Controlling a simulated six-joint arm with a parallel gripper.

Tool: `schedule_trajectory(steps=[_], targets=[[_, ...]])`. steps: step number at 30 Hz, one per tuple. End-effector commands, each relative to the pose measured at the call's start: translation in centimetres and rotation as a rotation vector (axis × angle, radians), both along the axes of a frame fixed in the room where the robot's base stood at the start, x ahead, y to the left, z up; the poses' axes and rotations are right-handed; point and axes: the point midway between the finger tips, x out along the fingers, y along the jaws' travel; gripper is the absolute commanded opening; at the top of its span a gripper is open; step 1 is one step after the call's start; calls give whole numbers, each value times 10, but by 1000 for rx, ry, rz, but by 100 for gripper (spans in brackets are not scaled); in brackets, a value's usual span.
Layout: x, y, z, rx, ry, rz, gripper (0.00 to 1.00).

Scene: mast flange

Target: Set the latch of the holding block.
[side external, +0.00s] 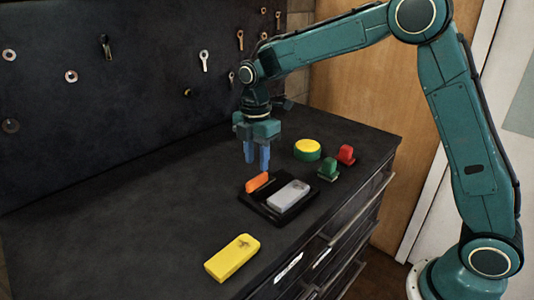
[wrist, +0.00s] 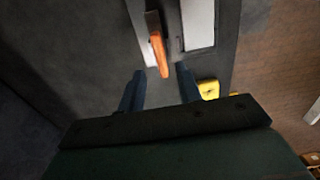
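The holding block (side external: 286,214) is a low black base on the dark cabinet top. A light grey piece (side external: 288,195) lies in it. Its orange latch (side external: 257,181) stands up at the block's left side in the side view. In the wrist view the orange latch (wrist: 158,52) shows ahead of the fingertips, with the grey piece (wrist: 198,22) to its right. My gripper (side external: 257,164) points down above and slightly behind the latch. Its fingers are apart with nothing between them, and in the wrist view the gripper (wrist: 160,72) is roughly in line with the latch.
A yellow block (side external: 232,257) lies near the front edge; part of it shows in the wrist view (wrist: 208,90). A yellow-topped green button (side external: 307,149), a green piece (side external: 327,169) and a red piece (side external: 346,154) stand beyond the block. The cabinet top at left is clear.

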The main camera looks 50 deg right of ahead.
Motion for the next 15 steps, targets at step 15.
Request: schedule_trajectory(steps=[15], targets=[[0,0,-57,0,1,0,35]])
